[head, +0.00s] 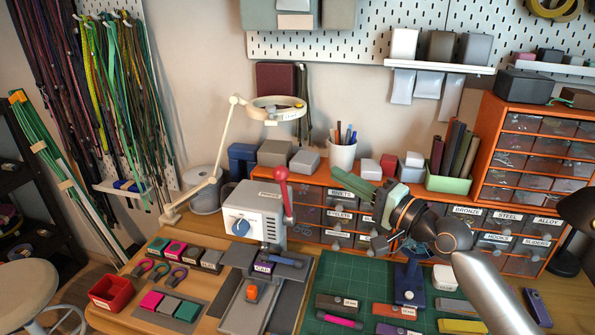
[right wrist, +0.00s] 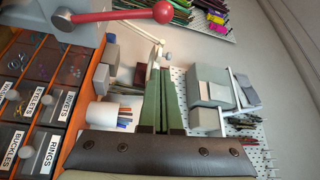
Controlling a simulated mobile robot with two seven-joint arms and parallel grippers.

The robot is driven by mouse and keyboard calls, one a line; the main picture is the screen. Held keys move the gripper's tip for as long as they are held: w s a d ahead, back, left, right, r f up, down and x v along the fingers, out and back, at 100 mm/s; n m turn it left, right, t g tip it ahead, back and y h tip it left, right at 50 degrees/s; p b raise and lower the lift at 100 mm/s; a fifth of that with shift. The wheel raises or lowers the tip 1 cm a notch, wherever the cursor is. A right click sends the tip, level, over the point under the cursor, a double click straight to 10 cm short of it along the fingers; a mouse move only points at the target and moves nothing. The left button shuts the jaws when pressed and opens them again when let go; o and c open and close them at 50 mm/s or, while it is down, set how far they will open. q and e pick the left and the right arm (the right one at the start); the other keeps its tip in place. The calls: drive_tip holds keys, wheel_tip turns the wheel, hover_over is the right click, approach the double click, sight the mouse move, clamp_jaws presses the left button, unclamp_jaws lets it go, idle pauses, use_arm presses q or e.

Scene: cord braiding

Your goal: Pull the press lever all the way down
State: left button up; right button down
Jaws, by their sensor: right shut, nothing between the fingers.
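The press (head: 250,212) is a pale grey machine with a blue knob, standing on the bench left of centre. Its red lever (head: 288,203) stands upright on the press's right side, with a round red ball on top. In the right wrist view the lever (right wrist: 112,16) runs across the top, its ball apart from my fingertips. My right gripper (head: 362,190) has green fingers, shut and empty, to the right of the lever with a clear gap. The fingers also show in the right wrist view (right wrist: 160,80). My left gripper is not in view.
An orange drawer cabinet (head: 320,191) stands behind the gripper, with a white pen cup (head: 342,155) on top. A magnifier lamp (head: 275,108) rises behind the press. A green cutting mat (head: 334,272) with tools lies right of the press. Open air separates gripper and lever.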

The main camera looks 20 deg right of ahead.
drive_tip(key=p, duration=0.3)
hover_over(285, 196)
drive_tip(key=s+d, duration=0.1)
drive_tip(key=d, duration=0.1)
drive_tip(key=shift+s+d, duration=0.15)
drive_tip(key=shift+s, duration=0.05)
idle(0.6)
